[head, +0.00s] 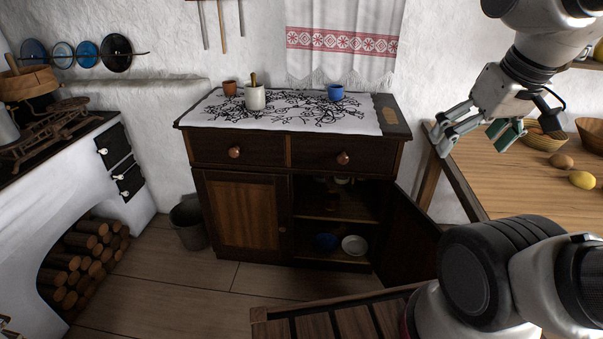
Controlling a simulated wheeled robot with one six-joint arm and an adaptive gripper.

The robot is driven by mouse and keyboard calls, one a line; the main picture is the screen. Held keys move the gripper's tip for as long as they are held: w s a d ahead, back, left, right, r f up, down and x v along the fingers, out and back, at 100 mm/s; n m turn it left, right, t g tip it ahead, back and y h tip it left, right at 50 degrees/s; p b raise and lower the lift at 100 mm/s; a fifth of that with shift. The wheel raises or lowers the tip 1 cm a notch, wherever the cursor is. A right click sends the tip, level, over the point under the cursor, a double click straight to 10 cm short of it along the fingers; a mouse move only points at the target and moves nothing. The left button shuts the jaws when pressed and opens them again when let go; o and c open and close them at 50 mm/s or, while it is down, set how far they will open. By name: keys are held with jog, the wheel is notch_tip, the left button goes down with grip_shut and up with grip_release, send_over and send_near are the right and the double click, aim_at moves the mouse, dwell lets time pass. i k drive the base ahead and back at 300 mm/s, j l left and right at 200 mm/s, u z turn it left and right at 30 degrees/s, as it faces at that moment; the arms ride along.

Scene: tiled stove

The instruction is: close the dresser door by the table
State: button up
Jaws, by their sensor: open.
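The dark wooden dresser (248,212) stands against the wall in the middle of the head view. Its right door (408,240) is swung wide open on the side by the table (500,179), and its lower part is partly hidden by my arm. Its left door (243,215) is shut, and both drawers are in. My gripper (480,142) is open and empty. In the picture it shows up and to the right of the open door, over the table's left end, apart from the door.
Bowls (346,245) stand inside the open compartment. On the dresser top are a white pot (255,98) and a blue cup (336,93). A lemon (582,180) lies on the table. A slatted wooden piece (335,322) is in front. A bucket (189,222) stands left.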

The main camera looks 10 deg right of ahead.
aim_at(406, 254)
jog(key=j+z, duration=0.25)
jog(key=j, duration=0.7)
jog(key=j+z, duration=0.3)
jog(key=j, duration=0.65)
jog(key=k+l, duration=0.15)
jog(key=l, duration=0.2)
jog(key=k+l, duration=0.15)
jog(key=l, duration=0.2)
jog(key=k+l, duration=0.15)
jog(key=l, duration=0.15)
jog(key=k+l, duration=0.1)
jog(key=l, duration=0.25)
jog(key=k+z, duration=0.05)
